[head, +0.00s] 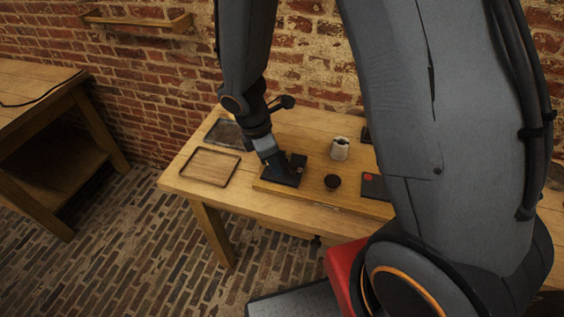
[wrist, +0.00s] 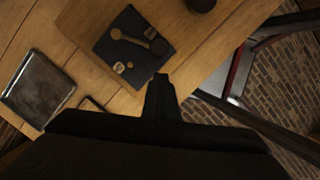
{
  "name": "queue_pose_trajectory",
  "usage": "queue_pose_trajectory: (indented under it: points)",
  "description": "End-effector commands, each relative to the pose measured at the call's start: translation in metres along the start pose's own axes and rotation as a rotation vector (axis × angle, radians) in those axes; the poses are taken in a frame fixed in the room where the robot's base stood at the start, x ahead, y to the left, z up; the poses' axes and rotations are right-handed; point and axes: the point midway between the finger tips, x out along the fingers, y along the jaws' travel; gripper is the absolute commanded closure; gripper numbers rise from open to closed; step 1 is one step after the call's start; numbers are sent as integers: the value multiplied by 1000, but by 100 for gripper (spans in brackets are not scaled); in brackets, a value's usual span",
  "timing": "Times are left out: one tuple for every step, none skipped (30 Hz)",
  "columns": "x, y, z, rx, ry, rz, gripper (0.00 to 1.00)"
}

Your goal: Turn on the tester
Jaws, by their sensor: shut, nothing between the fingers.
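A flat black panel (wrist: 118,58), which I take to be the tester, lies on the wooden table. I cannot tell the switch's setting. My gripper (wrist: 162,80) is shut and empty, its tip beside the panel's near edge in the picture; whether it touches is unclear. In the head view my gripper (head: 276,168) points down at the black panel (head: 297,164) and hides part of it.
A wooden tray (head: 234,158) and a dark metal tray (head: 213,138) are at the table's left. A pale jar (head: 340,149), a dark round piece (head: 332,182) and a dark block with a red spot (head: 370,179) are to the right. A brick wall stands behind.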

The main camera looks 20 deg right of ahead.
Motion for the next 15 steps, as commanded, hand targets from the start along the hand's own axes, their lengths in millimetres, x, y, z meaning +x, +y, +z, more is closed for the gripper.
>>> queue_pose_trajectory:
  points:
    - [-4,-1,-9,-5,0,1,100]
    - [-6,-1,-14,-3,1,2,100]
    - [-11,1,-15,2,2,6,100]
    - [-15,2,-15,2,2,7,100]
    - [-20,2,-14,4,2,8,100]
    - [-26,1,-14,4,3,7,100]
    - [-30,1,-14,4,4,8,100]
    - [-35,1,-14,5,4,7,100]
    - [-41,2,-14,4,3,8,100]
    - [-46,2,-14,6,3,8,100]
    - [-51,1,-14,6,4,7,100]
    - [-58,1,-14,4,5,8,100]
    - [-63,1,-14,6,4,7,100]
    - [-68,1,-14,6,4,8,100]
    - [-74,1,-13,4,3,7,100]
